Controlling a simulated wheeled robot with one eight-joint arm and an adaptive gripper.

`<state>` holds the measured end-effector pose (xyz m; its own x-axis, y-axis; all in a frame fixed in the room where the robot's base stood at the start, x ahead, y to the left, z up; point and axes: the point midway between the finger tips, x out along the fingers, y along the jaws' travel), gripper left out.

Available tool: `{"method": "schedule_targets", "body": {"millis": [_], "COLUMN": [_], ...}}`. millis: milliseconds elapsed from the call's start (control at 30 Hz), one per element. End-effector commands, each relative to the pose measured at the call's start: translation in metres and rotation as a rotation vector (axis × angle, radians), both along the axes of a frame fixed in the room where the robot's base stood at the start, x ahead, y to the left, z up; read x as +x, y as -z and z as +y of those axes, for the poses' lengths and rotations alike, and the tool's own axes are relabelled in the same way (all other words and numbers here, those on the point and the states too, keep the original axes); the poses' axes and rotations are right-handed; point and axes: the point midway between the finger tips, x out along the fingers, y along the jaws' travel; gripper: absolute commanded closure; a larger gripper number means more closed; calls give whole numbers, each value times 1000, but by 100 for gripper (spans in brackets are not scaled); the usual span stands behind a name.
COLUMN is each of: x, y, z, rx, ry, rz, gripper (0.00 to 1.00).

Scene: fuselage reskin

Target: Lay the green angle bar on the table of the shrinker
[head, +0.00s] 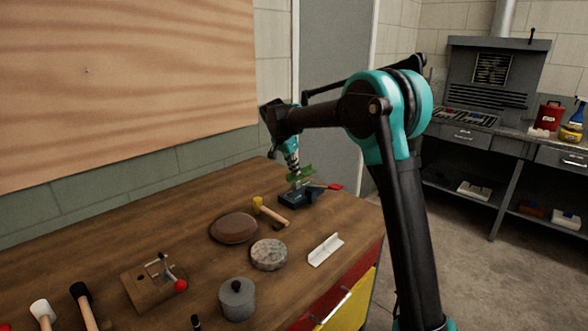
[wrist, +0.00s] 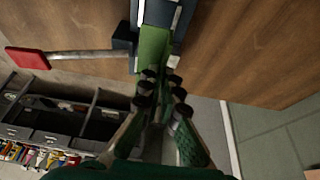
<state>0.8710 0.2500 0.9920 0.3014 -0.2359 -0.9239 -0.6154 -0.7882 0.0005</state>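The green angle bar (head: 300,173) is at the tip of my gripper (head: 293,160), over the shrinker (head: 296,197). In the wrist view the green angle bar (wrist: 153,48) runs forward from between my fingertips (wrist: 160,82), which are close together on its near end. Its far part overlaps the dark blue shrinker (wrist: 124,38). I cannot tell whether the bar touches the shrinker's table. The shrinker's lever with a red grip (wrist: 28,59) sticks out to the left in the wrist view.
The wooden workbench (head: 190,225) also holds a yellow-headed mallet (head: 270,211), a brown pad (head: 233,228), a grey round block (head: 268,254), a white angle piece (head: 326,249) and a lidded grey pot (head: 237,299). A wooden panel (head: 120,90) stands behind.

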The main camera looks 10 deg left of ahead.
Motion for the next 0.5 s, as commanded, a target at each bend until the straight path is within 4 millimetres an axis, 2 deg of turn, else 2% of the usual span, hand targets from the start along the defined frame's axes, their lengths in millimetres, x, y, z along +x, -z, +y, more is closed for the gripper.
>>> {"method": "schedule_targets", "body": {"millis": [500], "x": [0], "y": [44], "z": [0], "rx": [0], "ry": [0], "rz": [0], "gripper": [100]}}
